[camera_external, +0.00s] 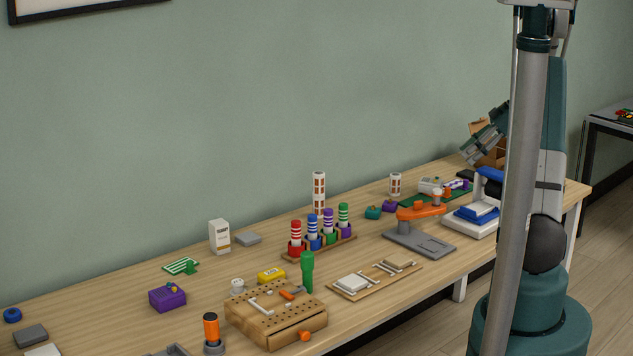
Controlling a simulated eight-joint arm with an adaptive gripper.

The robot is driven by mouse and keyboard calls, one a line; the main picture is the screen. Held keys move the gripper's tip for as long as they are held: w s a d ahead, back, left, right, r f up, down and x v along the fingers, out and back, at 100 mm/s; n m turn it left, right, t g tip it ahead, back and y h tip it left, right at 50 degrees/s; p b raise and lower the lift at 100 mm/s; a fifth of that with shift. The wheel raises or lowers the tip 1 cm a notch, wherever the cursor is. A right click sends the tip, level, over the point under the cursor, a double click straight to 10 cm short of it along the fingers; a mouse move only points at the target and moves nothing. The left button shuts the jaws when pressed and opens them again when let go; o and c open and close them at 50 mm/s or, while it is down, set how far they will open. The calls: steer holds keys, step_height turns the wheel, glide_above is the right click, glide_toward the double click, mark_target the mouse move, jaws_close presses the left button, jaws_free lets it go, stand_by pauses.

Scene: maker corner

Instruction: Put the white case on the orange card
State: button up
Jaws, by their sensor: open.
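My gripper (474,152) is at the far right end of the table, raised in front of the wall and a brown box. It is open, and I see nothing between its fingers. Several white things could be the white case: an upright white box (220,237) near the wall, a flat white piece (352,283) on a wooden board, and a white item (431,185) on a green mat. All are apart from my gripper. I cannot make out an orange card for certain; it may be hidden behind my arm or too small to tell.
A wooden pegboard box (283,312) and a rack of coloured striped cylinders (320,247) stand mid-table. A grey stand with an orange arm (420,212) and a blue-and-white device (476,216) are to the right. Bare wood (95,310) shows at the left.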

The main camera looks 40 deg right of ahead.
steer(key=a+r+m+g+h, duration=0.15)
steer(key=a+r, duration=0.35)
steer(key=a, duration=0.7)
steer(key=a+r+m+h, duration=0.15)
steer(key=a+r, duration=0.45)
steer(key=a, duration=0.6)
steer(key=a+r+m+g, duration=0.15)
steer(key=a+r, duration=0.35)
steer(key=a, duration=0.7)
steer(key=s+a+r+m+t+h, duration=0.1)
steer(key=s+a, duration=0.3)
steer(key=a, duration=0.3)
steer(key=s+a+r+m+h, duration=0.1)
steer(key=s+a, duration=0.3)
steer(key=a, duration=0.3)
steer(key=s+a+f+m+t+h, duration=0.1)
steer(key=s+a+f+m+t, duration=0.1)
steer(key=s+a, duration=0.9)
steer(key=s+f, duration=0.1)
steer(key=s, duration=0.2)
steer(key=shift+s+a+t+h, duration=0.3)
